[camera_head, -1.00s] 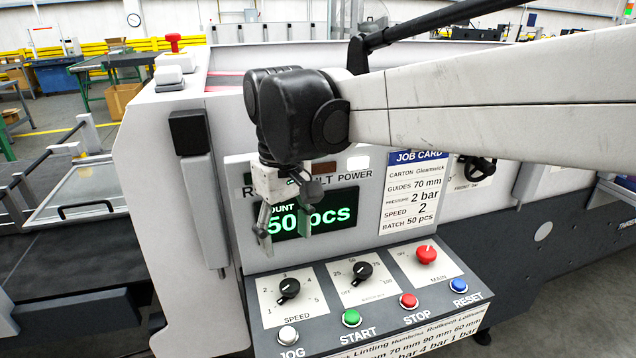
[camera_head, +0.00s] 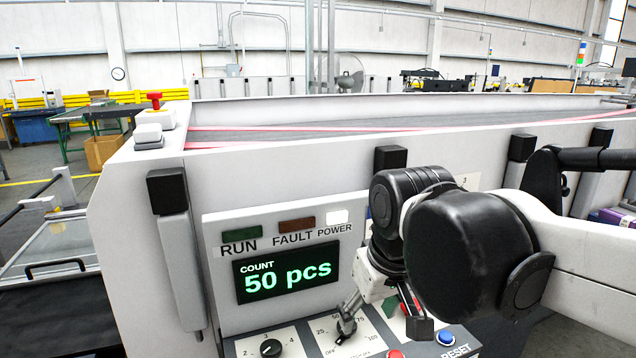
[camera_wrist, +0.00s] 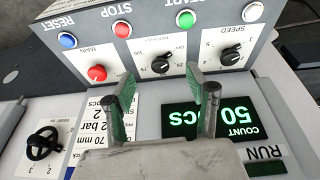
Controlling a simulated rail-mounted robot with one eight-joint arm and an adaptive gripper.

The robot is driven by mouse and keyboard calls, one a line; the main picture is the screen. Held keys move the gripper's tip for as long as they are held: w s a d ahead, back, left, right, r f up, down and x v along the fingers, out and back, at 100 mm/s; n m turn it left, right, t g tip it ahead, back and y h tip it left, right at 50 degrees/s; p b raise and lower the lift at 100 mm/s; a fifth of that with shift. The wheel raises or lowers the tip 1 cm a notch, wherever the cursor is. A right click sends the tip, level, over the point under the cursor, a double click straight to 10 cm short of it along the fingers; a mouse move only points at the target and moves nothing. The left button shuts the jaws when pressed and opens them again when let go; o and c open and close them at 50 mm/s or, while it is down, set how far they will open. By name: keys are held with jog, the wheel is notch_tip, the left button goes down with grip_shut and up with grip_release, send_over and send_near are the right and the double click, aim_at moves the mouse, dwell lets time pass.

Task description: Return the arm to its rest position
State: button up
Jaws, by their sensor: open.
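My arm (camera_head: 570,235) reaches in from the right of the head view, with its black wrist joints in front of the machine's control panel. My gripper (camera_head: 381,322) hangs below the wrist, over the upper part of the button console. In the wrist view my gripper (camera_wrist: 160,82) shows two spread fingers with green pads and nothing between them. The fingers are in front of the panel and apart from each other. Whether they touch the panel cannot be told. The arm hides the job card in the head view.
The count display (camera_head: 286,272) reads 50 pcs. The wrist view shows the red main knob (camera_wrist: 97,73), the batch knob (camera_wrist: 160,64), the speed knob (camera_wrist: 231,55) and several coloured buttons close to the fingers. A red emergency button (camera_head: 154,97) stands at the upper left. Space above the machine is open.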

jog(key=s+d+f+m+t, duration=0.2)
jog(key=s+d, duration=0.1)
jog(key=d, duration=0.3)
jog(key=s+d+f+m+t+h, duration=0.1)
jog(key=s+d+f+m, duration=0.1)
jog(key=d, duration=0.4)
jog(key=shift+s+f+t, duration=0.4)
jog(key=shift+s+f, duration=0.25)
jog(key=shift+s, duration=0.2)
jog(key=shift+d, duration=0.1)
